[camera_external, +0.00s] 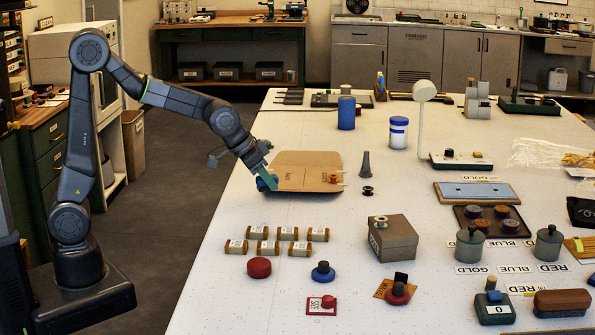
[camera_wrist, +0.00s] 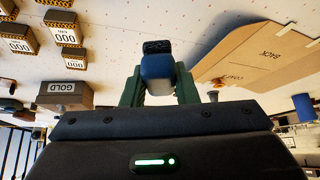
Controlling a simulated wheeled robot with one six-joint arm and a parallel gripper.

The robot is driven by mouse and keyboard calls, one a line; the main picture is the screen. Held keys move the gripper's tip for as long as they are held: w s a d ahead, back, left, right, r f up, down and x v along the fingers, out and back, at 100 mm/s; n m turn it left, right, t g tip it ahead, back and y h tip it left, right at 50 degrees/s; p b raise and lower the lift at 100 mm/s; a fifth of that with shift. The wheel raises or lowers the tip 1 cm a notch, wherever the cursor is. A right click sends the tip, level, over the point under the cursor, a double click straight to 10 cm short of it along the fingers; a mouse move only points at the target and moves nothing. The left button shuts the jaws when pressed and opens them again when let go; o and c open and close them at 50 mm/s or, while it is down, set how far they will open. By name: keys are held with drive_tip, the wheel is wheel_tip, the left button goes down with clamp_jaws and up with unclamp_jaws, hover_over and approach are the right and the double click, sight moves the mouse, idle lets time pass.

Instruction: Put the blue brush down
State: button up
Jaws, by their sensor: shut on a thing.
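My gripper (camera_external: 266,178) is at the left side of the white table (camera_external: 300,208), beside the left edge of a brown cardboard sheet. It is shut on the blue brush (camera_external: 262,184). In the wrist view the brush (camera_wrist: 157,67) sits between the green fingers of my gripper (camera_wrist: 158,84), its blue body towards me and a dark end pointing away. The brush is low over the table; I cannot tell whether it touches the surface. The fingers hide part of it.
The cardboard sheet (camera_external: 305,172) lies right of my gripper. Several small labelled rolls (camera_external: 268,247) and a grey-brown box (camera_external: 393,240) stand nearer the front. A blue cylinder (camera_external: 346,113) stands behind. Bare table lies between the sheet and the rolls.

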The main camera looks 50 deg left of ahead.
sight(276, 214)
wheel_tip(276, 214, down, 7)
drive_tip(key=shift+f, duration=0.15)
idle(0.4)
drive_tip(key=shift+f, duration=0.25)
drive_tip(key=o, duration=1)
drive_tip(key=shift+r, duration=0.1)
drive_tip(key=shift+r, duration=0.35)
drive_tip(key=v, duration=1.1)
drive_tip(key=shift+r, duration=0.25)
